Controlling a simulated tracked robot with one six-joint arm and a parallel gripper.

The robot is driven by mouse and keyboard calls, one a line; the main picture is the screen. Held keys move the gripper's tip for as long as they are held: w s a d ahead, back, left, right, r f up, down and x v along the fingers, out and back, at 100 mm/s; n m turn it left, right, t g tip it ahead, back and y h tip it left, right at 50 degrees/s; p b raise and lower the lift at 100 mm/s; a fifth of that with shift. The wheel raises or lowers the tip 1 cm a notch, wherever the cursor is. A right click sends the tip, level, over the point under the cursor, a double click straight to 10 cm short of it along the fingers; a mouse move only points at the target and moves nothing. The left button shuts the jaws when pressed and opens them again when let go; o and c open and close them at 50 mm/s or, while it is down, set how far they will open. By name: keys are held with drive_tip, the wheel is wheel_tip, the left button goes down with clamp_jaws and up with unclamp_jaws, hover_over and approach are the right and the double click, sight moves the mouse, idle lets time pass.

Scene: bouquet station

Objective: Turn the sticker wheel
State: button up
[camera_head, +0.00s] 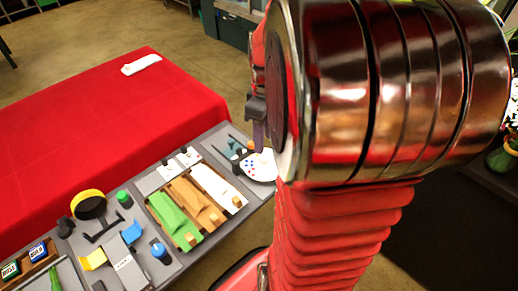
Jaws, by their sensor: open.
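The sticker wheel (259,168) looks like a white disc with small red and blue dots. It lies at the far right end of the grey work surface. Its right part is hidden behind my red and chrome arm. My gripper (259,139) shows as a dark finger pointing down, in line with the upper edge of the wheel. I cannot tell from this one view whether it touches the wheel or hangs above it. The jaws are open, and the rest of the gripper is hidden by my arm.
Left of the wheel stand dark small tools (236,150) and a tray with green, brown and white strips (185,215). A red-covered table (100,130) lies behind.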

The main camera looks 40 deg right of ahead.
sight(263, 157)
wheel_tip(263, 157, down, 7)
drive_tip(key=shift+r, duration=0.1)
drive_tip(key=shift+c, duration=0.7)
drive_tip(key=shift+a, duration=0.1)
drive_tip(key=c, duration=0.9)
